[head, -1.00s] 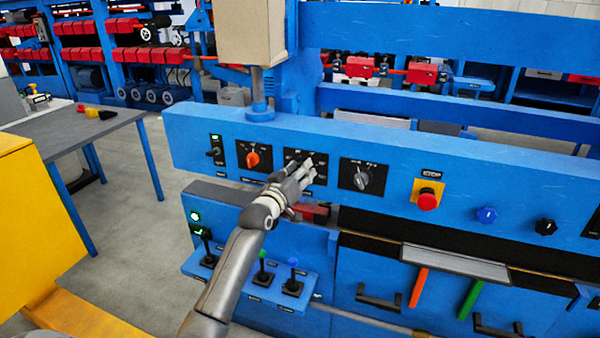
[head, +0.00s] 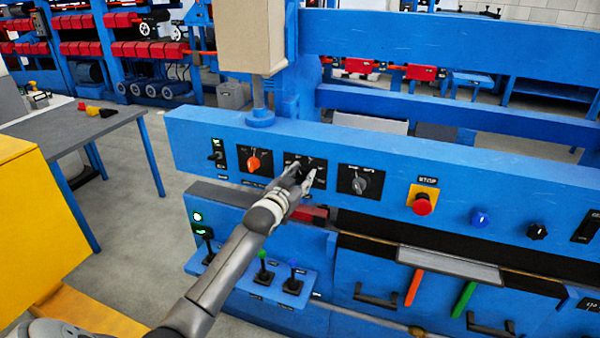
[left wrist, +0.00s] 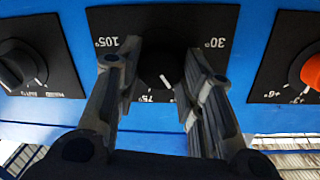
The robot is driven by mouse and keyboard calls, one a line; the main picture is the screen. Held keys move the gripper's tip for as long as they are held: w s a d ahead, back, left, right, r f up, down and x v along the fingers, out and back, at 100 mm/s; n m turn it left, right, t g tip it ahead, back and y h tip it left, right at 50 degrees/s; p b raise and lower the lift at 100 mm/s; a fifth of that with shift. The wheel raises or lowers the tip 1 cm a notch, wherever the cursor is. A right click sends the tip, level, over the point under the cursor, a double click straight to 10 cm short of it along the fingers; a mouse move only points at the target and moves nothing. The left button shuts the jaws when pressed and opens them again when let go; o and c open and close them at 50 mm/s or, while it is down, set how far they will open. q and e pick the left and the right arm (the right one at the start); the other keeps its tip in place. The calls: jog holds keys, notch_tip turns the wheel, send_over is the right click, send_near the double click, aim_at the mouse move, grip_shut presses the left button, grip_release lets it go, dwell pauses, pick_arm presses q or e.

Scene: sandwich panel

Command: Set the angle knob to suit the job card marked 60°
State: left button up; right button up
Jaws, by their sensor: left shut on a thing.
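The angle knob (left wrist: 160,62) is a black dial on a black plate (left wrist: 205,18), which shows 105°, 75° and 30° upside down in the left wrist view. Its white pointer mark is at the knob's lower edge, close to the 75° label; other labels are hidden by the fingers. My left gripper (left wrist: 164,85) has one finger on each side of the knob and is shut on it. In the head view my left gripper (head: 305,174) covers most of the knob. My right gripper is out of view. I cannot make out a 60° job card.
An orange knob (head: 253,162) is left of the angle plate and a grey knob (head: 360,183) is right of it. Further right are a red stop button (head: 422,204) and a blue knob (head: 480,219). Several joysticks (head: 262,273) stand below on a ledge.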

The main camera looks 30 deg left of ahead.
pick_arm(q)
jog(key=shift+r+m+p, duration=0.1)
jog(key=shift+m+p, duration=0.2)
jog(key=shift+m, duration=0.4)
jog(key=o, duration=1)
jog(key=shift+o, duration=0.2)
jog(key=shift+s, duration=0.15)
jog(key=shift+s+d, duration=0.15)
jog(key=shift+s, duration=0.15)
jog(key=s+d, duration=0.1)
jog(key=s, duration=1)
jog(key=shift+d+r, duration=0.35)
jog(key=shift+d, duration=0.05)
